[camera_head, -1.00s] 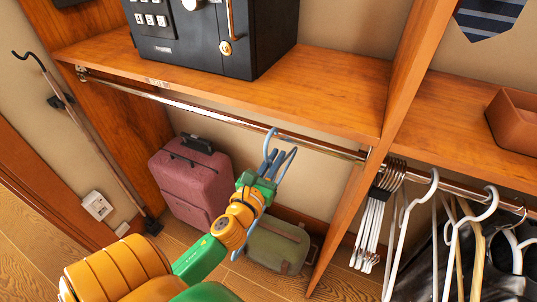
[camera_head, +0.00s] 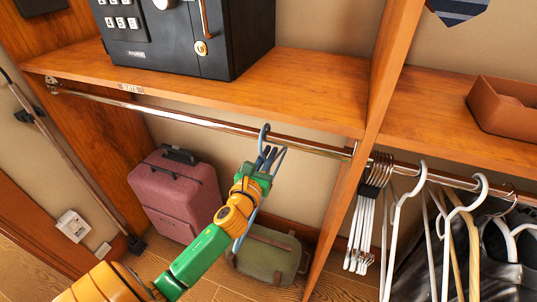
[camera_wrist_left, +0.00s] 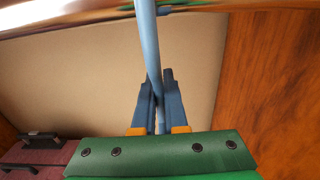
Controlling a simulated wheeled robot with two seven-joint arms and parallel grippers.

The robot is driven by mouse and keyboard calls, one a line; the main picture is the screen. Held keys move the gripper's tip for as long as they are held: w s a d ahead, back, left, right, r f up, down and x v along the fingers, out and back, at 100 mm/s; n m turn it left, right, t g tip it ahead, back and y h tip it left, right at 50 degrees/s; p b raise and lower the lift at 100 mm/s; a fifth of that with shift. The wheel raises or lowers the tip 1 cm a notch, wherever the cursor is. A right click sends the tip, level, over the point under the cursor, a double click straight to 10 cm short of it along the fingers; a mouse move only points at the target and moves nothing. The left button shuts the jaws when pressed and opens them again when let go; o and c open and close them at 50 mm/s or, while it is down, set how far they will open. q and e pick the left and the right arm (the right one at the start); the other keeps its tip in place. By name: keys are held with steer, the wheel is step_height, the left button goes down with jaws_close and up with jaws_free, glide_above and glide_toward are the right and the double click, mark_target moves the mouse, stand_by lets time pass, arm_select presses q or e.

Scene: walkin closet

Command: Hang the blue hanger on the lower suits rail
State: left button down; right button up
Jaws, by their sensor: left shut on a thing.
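My left gripper (camera_head: 265,165) is shut on the blue hanger (camera_head: 263,135), just below the empty chrome rail (camera_head: 185,120) under the shelf with the safe. The hanger's hook rises in front of the rail near its right part. Whether the hook touches or passes over the rail, I cannot tell. A small label (camera_head: 131,88) is on the shelf edge above this rail; its text is hard to read. In the left wrist view the hanger (camera_wrist_left: 149,45) runs up between the blue fingers (camera_wrist_left: 158,100) toward the rail. My right gripper is not in view.
A black safe (camera_head: 185,35) stands on the shelf (camera_head: 310,90). A wooden upright (camera_head: 372,110) parts this bay from a rail with several hangers (camera_head: 445,200). A pink suitcase (camera_head: 175,190) and a green bag (camera_head: 270,255) stand below. A pole (camera_head: 70,160) leans at left.

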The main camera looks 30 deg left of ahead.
arm_select(q)
steer(key=c, duration=0.9)
jaws_free()
